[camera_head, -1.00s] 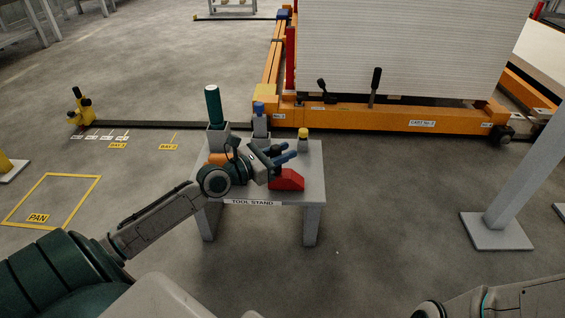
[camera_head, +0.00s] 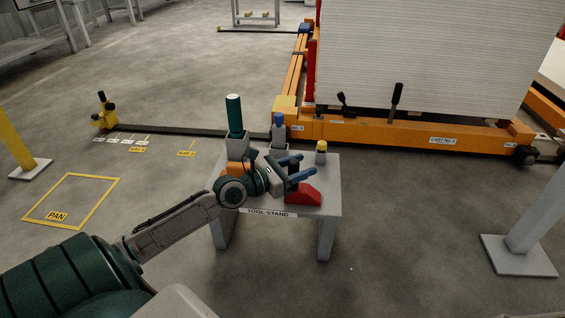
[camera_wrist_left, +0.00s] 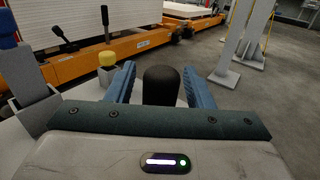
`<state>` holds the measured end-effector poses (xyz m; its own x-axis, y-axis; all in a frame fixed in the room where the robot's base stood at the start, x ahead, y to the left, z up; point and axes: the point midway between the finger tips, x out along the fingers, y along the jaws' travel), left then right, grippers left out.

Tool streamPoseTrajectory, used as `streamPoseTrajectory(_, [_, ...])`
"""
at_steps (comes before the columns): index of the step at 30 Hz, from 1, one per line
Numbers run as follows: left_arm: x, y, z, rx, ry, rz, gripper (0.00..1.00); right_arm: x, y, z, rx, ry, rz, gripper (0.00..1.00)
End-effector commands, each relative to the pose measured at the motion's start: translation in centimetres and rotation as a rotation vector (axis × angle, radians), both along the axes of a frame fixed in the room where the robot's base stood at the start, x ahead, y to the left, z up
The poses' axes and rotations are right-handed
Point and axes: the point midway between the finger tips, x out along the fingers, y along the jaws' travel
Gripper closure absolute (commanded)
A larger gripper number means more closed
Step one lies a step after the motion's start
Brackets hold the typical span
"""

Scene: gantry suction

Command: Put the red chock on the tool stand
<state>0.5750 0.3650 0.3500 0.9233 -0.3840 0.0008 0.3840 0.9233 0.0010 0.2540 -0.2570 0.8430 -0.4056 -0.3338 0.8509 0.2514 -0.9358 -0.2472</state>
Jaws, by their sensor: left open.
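The red chock (camera_head: 304,195) sits on the right part of the grey tool stand (camera_head: 325,199), which bears a TOOL STAND label. My left gripper (camera_head: 296,167) is over the chock, open. In the left wrist view, the chock's black knob (camera_wrist_left: 161,86) stands between the two blue fingers (camera_wrist_left: 160,84), with a gap visible on each side. The red body of the chock is hidden in that view. My right gripper is out of view.
The stand also carries a green-handled tool (camera_head: 235,116), a blue-topped piece (camera_head: 278,128), a yellow-topped piece (camera_head: 321,147) and an orange object (camera_head: 232,168). An orange cart (camera_head: 390,131) with levers is behind. An empty yellow PAN outline (camera_head: 80,195) marks the floor at left.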

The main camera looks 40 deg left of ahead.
Motion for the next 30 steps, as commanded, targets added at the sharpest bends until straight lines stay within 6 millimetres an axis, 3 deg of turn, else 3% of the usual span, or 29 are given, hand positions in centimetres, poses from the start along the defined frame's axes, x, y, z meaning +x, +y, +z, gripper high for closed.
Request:
streamPoseTrajectory(5, [-1.9, 0.8, -0.1, 0.006, 0.008, -0.002, 0.53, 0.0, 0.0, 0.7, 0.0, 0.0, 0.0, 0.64])
streamPoseTrajectory(20, [-6.5, 2.6, -0.2, 0.005, 0.007, -0.005, 0.53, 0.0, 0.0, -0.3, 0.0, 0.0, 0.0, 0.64])
streamPoseTrajectory(30, [-9.5, 4.0, 0.2, 0.002, 0.008, 0.001, 0.53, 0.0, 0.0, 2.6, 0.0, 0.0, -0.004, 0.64])
